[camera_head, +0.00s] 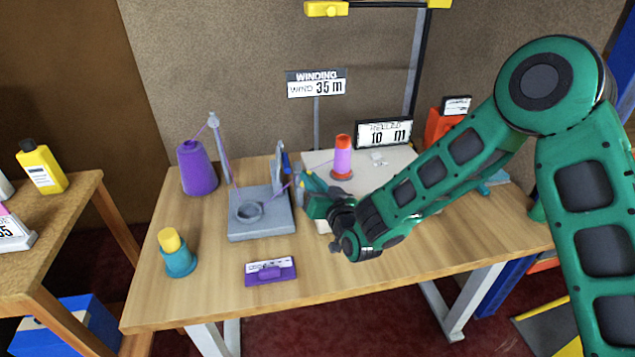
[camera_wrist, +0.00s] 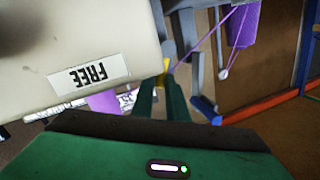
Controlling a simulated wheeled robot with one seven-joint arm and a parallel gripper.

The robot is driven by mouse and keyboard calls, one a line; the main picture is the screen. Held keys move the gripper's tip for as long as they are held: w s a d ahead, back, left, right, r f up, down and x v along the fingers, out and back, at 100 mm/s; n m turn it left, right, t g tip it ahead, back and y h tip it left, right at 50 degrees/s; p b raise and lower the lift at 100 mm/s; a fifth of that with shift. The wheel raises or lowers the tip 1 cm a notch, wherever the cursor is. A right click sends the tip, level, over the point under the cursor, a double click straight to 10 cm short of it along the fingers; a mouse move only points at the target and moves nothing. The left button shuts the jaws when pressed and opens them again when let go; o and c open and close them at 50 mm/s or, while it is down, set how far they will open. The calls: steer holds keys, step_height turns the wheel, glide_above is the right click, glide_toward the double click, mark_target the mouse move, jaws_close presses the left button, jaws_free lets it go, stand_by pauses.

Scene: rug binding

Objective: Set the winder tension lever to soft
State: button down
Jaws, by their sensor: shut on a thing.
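The winder is a cream box (camera_head: 392,156) at the back of the wooden table, with an orange and purple spool (camera_head: 343,157) on top. My gripper (camera_head: 309,180) is at the box's left side, its arm reaching in from the right. In the wrist view, my gripper's green fingers (camera_wrist: 165,84) are closed together on a small yellow piece (camera_wrist: 167,68), which looks like the tension lever's tip. The rest of the lever and any soft mark are hidden.
A grey stand (camera_head: 262,224) with a ring and a blue-tipped post stands close left of my gripper. Purple thread runs from a purple cone (camera_head: 198,168). A teal and yellow pot (camera_head: 177,254) and purple labelled block (camera_head: 271,271) are in front. The table's front right is clear.

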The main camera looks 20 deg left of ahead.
steer(key=n, duration=0.1)
steer(key=a+n, duration=0.1)
steer(key=n+h, duration=0.1)
steer(key=shift+s+a+r, duration=0.2)
steer(key=shift+s+r, duration=0.1)
steer(key=shift+s+a+f+n+h, duration=0.15)
steer(key=shift+s+a+n+h, duration=0.25)
steer(key=shift+n, duration=0.7)
steer(key=shift+s+a+f+n+h, duration=0.15)
steer(key=shift+a+n+h, duration=0.3)
steer(key=shift+n, duration=0.65)
steer(key=shift+s+a+f+n+h, duration=0.1)
steer(key=shift+s+a+n+h, duration=0.3)
steer(key=shift+n, duration=0.7)
steer(key=shift+w+f, duration=0.1)
steer(key=shift+w, duration=0.05)
steer(key=c, duration=1.9)
jaws_free()
steer(key=shift+c, duration=0.2)
steer(key=shift+o, duration=0.9)
steer(key=shift+a, duration=0.15)
